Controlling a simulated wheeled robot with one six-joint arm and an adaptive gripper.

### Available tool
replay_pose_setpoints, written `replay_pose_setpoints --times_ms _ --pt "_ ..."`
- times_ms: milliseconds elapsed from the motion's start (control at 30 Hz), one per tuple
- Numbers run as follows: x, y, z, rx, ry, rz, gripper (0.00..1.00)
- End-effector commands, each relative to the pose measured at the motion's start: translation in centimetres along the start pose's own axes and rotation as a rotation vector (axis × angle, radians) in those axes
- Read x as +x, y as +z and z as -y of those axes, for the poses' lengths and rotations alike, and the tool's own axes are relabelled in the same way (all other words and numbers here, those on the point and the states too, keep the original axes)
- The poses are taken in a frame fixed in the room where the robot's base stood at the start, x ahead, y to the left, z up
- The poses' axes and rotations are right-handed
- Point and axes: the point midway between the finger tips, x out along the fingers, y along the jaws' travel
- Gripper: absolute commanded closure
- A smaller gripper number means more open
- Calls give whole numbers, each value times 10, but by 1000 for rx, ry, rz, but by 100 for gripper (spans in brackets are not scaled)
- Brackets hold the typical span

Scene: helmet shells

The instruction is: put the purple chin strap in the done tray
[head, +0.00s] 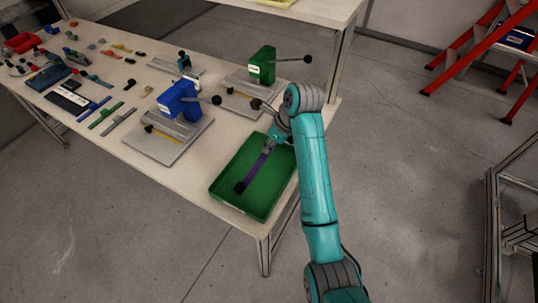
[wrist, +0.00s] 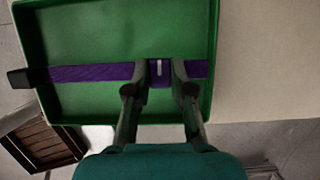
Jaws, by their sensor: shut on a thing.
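The purple chin strap (head: 256,167) shows in the head view over the green tray, with a dark end piece at its lower left. In the wrist view the strap (wrist: 95,73) runs across the tray, and its dark end lies across the left rim. My gripper (head: 268,147) is above the tray. The green tray (head: 222,193) is at the near right end of the table. I cannot tell whether the strap touches the tray floor.
A blue press (head: 180,102) and a green press (head: 262,66) stand on the table (head: 140,80) behind the tray. Several straps and small parts lie further left. In the wrist view a brown crate (wrist: 42,140) is below the table level at lower left.

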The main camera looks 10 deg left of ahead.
Motion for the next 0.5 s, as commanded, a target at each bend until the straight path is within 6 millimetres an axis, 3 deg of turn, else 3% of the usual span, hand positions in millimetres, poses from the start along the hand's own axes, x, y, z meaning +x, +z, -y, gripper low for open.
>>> replay_pose_setpoints --times_ms 333,500 --pt "41 -17 0 1 1 -2 100" --pt "46 -19 0 0 -1 0 100"
